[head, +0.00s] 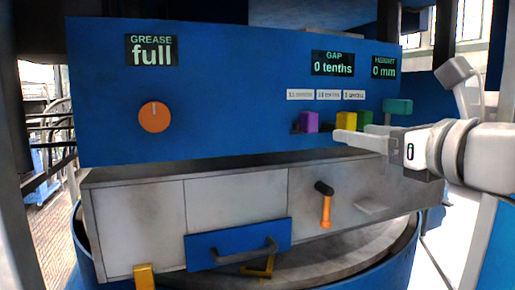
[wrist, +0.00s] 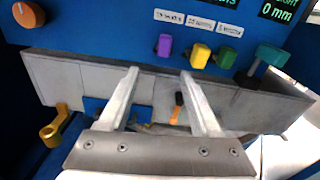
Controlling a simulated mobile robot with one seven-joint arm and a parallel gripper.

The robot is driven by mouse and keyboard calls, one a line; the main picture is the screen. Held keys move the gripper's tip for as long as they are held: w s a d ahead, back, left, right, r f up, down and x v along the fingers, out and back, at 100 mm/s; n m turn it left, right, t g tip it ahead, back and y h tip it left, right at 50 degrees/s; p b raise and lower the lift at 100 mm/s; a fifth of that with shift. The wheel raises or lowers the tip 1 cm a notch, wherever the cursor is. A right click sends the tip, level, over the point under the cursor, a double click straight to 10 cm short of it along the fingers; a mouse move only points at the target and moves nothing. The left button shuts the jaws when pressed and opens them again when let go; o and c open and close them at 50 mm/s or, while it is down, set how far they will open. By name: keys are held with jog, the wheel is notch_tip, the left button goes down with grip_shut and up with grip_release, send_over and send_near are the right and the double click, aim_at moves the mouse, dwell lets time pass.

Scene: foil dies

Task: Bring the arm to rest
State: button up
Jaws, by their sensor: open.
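My arm reaches in from the right in the head view. My gripper (head: 342,136) is in front of the blue panel (head: 230,100), near the yellow block and green block. In the wrist view my gripper (wrist: 160,73) is open, its two fingers apart with nothing between them. Its fingers overlap the grey front below the panel in that view. Whether the fingertips touch anything cannot be told.
The panel carries an orange knob (head: 154,117), purple block (head: 308,122), yellow block (head: 345,121), green block (head: 366,119) and teal handle (head: 398,106). Its displays read full, 0 tenths and 0 mm. Below are a blue plate with a handle (head: 238,243) and an orange lever (head: 326,208).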

jog(key=s+a+f+n+g, duration=0.2)
jog(key=a+f+n+g, duration=0.15)
jog(key=f+n, duration=0.4)
jog(key=s+a+f+n+g, duration=0.2)
jog(key=a+f+n+g, duration=0.15)
jog(key=f+n, duration=0.4)
jog(key=s+d+f+n+g+h, duration=0.1)
jog(key=s+f+n+g+h, duration=0.1)
jog(key=f+n, duration=0.5)
jog(key=s+d+f+n+g+h, duration=0.2)
jog(key=s+f+n, duration=0.4)
jog(key=n, duration=0.3)
jog(key=shift+s+f+h, duration=0.35)
jog(key=shift+f+h, duration=0.45)
jog(key=shift+h, duration=0.1)
